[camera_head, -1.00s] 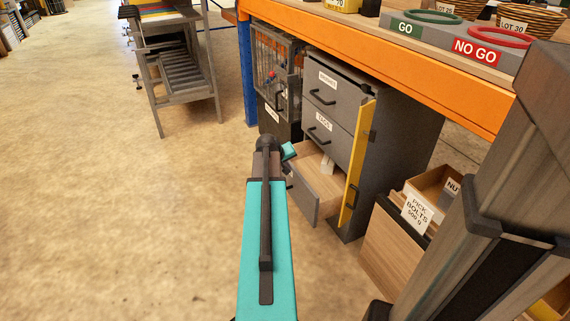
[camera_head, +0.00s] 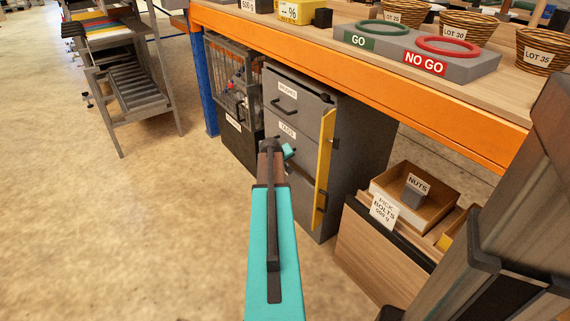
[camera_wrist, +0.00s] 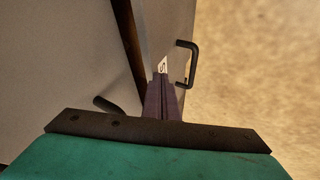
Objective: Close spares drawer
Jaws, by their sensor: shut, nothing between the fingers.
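The grey drawer cabinet (camera_head: 355,150) stands under the orange-edged bench. The spares drawer (camera_head: 299,198) is its lowest drawer, partly hidden behind my arm in the head view. In the wrist view, a drawer front (camera_wrist: 165,30) with a black handle (camera_wrist: 187,65) and a partly visible label stands out from the grey face at left. A narrow brown strip shows between them, so a small gap seems to remain. My gripper (camera_wrist: 163,82) is shut and empty, with its tips close to that front beside the label; contact is unclear. In the head view its tips are hidden behind my arm.
A wire-fronted unit (camera_head: 233,95) is to the left, a wooden bin (camera_head: 375,250) to the right. Open floor lies at left and in front.

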